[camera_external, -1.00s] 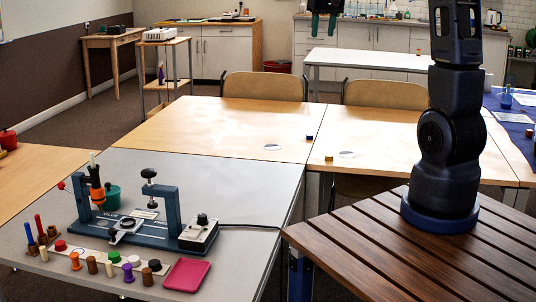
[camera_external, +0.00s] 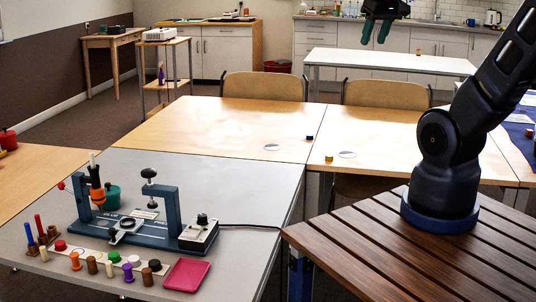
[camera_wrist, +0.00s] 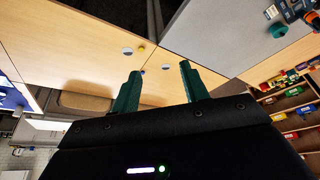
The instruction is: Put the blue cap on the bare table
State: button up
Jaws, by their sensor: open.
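A small blue cap (camera_external: 309,137) sits on the wooden table (camera_external: 230,118), near a white disc (camera_external: 272,147). A yellow cap (camera_external: 328,158) is a little nearer, beside another white disc (camera_external: 347,154). My gripper (camera_external: 375,38) hangs high at the top of the external view, well above and apart from the caps, with green fingers spread and nothing between them. In the wrist view my gripper (camera_wrist: 160,71) is open and empty; the yellow cap (camera_wrist: 141,48) shows beyond the fingers.
A grey bench (camera_external: 250,190) at left front holds a clamp device (camera_external: 140,232), several coloured pegs and a pink tray (camera_external: 187,275). Two chairs (camera_external: 262,86) stand behind the wooden tables. Much of the wooden tabletop is clear.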

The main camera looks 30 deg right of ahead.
jog(key=s, duration=0.1)
jog(key=s+f, duration=0.1)
jog(key=s, duration=0.1)
jog(key=shift+s+a+f, duration=0.25)
jog(key=shift+s+f, duration=0.1)
jog(key=shift+s, duration=0.05)
